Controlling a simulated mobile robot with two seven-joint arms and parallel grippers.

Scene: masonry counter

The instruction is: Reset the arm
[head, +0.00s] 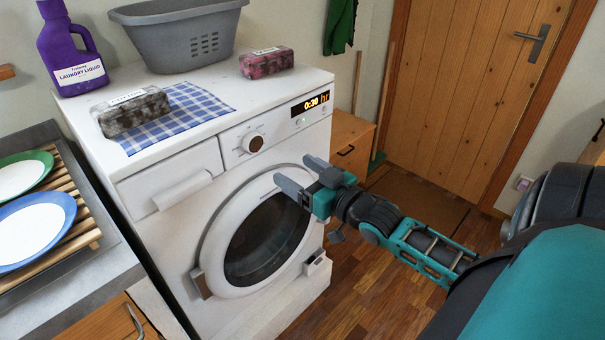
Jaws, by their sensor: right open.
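My right gripper (298,178) is open and empty, in front of the upper right part of the washing machine's round door (212,248). Its two grey fingers are spread apart. I cannot tell whether a finger touches the door rim. My right arm (430,252) comes in from the right, stretched out toward the machine. My left gripper is not in view.
On the washing machine (270,88) stand a grey tub (180,40), a purple laundry bottle (72,50), two boxes (132,110) (267,62) and a checked cloth (200,105). Plates (35,228) lie on a rack at left. Floor (365,285) is clear below my right arm.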

